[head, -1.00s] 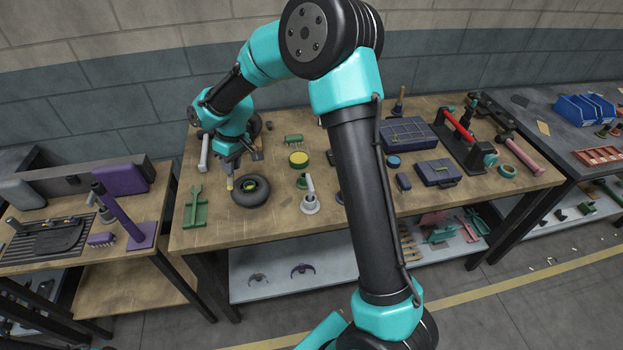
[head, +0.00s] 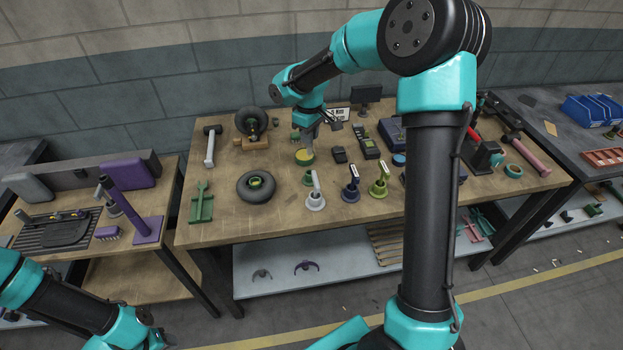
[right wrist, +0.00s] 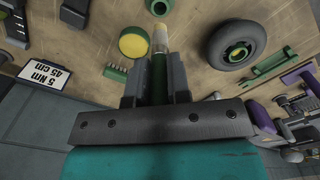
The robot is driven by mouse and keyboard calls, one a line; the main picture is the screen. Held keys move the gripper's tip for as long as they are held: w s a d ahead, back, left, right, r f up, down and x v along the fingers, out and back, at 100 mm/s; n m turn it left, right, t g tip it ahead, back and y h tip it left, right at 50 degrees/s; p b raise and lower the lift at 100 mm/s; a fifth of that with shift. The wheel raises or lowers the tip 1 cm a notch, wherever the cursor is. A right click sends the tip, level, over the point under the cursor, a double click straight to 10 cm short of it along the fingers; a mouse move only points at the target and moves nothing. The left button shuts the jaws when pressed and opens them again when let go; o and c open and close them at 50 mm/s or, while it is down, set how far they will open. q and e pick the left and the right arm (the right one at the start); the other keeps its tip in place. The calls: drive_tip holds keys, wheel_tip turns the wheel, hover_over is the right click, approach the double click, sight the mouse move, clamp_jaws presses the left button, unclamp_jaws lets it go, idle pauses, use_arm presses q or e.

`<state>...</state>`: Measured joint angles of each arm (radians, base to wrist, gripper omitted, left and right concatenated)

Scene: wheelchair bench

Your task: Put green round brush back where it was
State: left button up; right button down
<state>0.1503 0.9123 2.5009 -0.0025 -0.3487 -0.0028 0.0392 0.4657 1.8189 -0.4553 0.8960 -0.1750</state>
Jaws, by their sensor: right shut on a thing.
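The green round brush (right wrist: 159,68) is held in my right gripper (right wrist: 156,78), seen in the right wrist view. Its green handle runs between the two fingers and its pale tip points away from the gripper. In the head view my right gripper (head: 309,138) is over the back middle of the wooden bench, close to the round yellow-topped tin (head: 304,157). The tin (right wrist: 133,42) is beside the brush tip in the wrist view. The brush is hard to make out in the head view. Part of my left arm shows at lower left, but its gripper is out of view.
Several upright plungers, including a white one (head: 315,196), stand along the front. A green toothed block (right wrist: 115,73) lies near the tin. A hammer (head: 210,146) lies at back left.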

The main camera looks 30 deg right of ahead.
sight(310, 153)
drive_tip(key=shift+f, duration=3.15)
drive_tip(key=shift+f, duration=1.85)
drive_tip(key=shift+f, duration=0.15)
drive_tip(key=c, duration=1.1)
unclamp_jaws()
wheel_tip(310, 153, up, 12)
drive_tip(key=shift+r, duration=0.15)
